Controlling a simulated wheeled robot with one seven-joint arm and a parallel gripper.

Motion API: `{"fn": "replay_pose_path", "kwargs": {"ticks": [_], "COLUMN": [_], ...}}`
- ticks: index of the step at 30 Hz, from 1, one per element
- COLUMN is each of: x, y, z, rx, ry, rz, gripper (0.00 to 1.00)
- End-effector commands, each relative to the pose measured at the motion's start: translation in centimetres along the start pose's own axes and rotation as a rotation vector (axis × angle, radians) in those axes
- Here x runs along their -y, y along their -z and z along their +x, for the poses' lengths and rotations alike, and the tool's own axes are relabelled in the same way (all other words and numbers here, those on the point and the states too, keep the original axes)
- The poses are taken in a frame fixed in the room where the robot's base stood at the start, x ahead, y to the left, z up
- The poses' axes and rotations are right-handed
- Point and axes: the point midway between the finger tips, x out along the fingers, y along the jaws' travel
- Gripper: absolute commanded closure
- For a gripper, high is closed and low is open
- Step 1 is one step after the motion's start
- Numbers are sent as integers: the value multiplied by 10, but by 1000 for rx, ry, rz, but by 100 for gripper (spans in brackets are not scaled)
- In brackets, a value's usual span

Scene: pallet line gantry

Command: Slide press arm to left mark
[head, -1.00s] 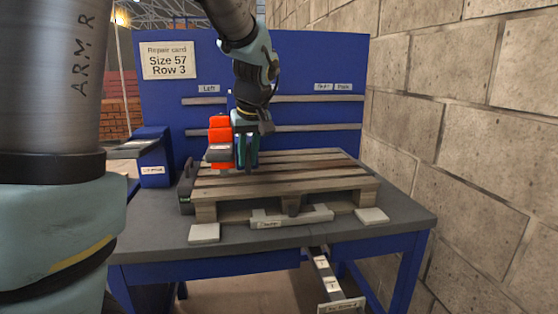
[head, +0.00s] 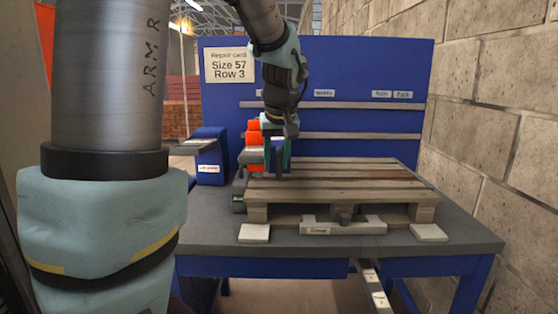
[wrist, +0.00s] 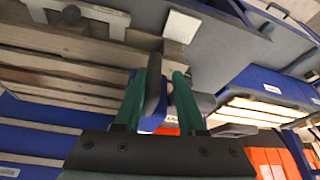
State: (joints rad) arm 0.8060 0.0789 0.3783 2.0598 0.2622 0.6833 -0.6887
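The press arm (head: 253,137), an orange-red and grey unit, stands at the left end of the rails, above the pallet's left edge. My gripper (head: 277,156), with green fingers, is just right of it in the head view. In the wrist view my gripper (wrist: 160,98) has its fingers apart. The left mark's label is hidden behind my arm. The middle label (head: 324,93) and the right label (head: 381,94) show.
A wooden pallet (head: 335,185) lies on the grey bench (head: 470,235). A blue box (head: 209,158) stands at the bench's left. A repair card (head: 230,65) hangs on the blue back panel (head: 360,65). A block wall (head: 480,130) closes the right side.

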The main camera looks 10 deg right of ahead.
Motion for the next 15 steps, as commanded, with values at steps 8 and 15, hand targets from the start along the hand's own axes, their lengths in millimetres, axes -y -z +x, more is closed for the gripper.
{"fn": "replay_pose_path", "kwargs": {"ticks": [8, 15], "x": [-2, -3], "y": [0, 0], "z": [0, -13], "rx": [-1, -3], "ry": [-2, -6], "rz": [2, 3], "gripper": [50, 50]}}
